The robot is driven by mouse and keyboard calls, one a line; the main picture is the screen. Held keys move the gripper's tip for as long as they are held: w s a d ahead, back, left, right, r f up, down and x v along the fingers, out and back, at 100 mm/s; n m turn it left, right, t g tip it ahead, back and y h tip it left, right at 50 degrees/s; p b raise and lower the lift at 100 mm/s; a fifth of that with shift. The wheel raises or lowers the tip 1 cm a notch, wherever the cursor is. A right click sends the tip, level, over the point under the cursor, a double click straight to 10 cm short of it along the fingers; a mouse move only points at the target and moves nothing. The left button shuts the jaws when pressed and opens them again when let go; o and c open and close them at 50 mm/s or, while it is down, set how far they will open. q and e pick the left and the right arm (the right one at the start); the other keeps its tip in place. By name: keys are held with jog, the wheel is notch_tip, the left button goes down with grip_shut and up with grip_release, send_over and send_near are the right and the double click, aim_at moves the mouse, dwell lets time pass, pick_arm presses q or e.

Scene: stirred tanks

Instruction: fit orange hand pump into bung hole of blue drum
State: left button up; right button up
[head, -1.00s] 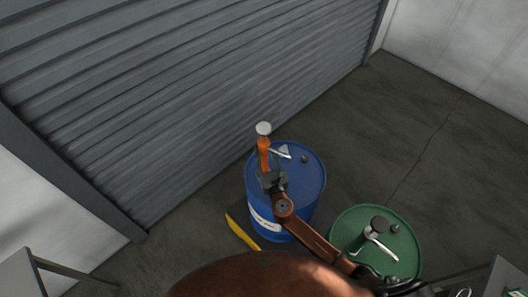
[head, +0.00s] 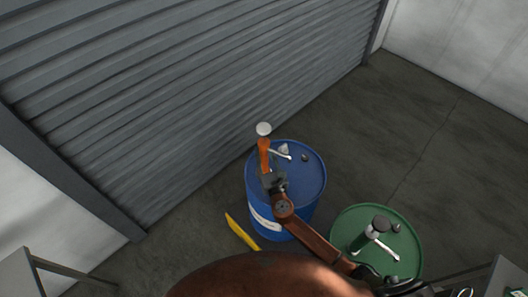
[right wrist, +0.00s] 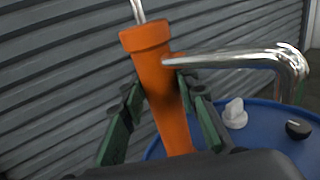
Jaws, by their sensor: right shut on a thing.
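The orange hand pump (head: 264,154) has a pale round knob on top and a bent silver spout. My right gripper (head: 270,178) is shut on the pump's orange body, which also shows upright but slightly tilted between the fingers in the right wrist view (right wrist: 162,85). The blue drum (head: 310,185) stands below and behind the gripper. On its lid sit a pale fitting (right wrist: 235,114) and a dark cap (right wrist: 298,128). The pump's lower end is hidden by the gripper, so I cannot tell whether it is in the bung hole. My left gripper is not in view.
A yellow object (head: 240,232) lies on the floor at left. A ribbed shutter (head: 180,100) rises close behind. Open floor lies to the right.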

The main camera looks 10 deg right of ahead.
jog(key=shift+f+b, duration=0.85)
jog(key=shift+f, duration=0.1)
jog(key=o, duration=1.1)
jog(key=shift+f, duration=0.15)
jog(key=s, duration=0.8)
jog(key=shift+d, duration=0.2)
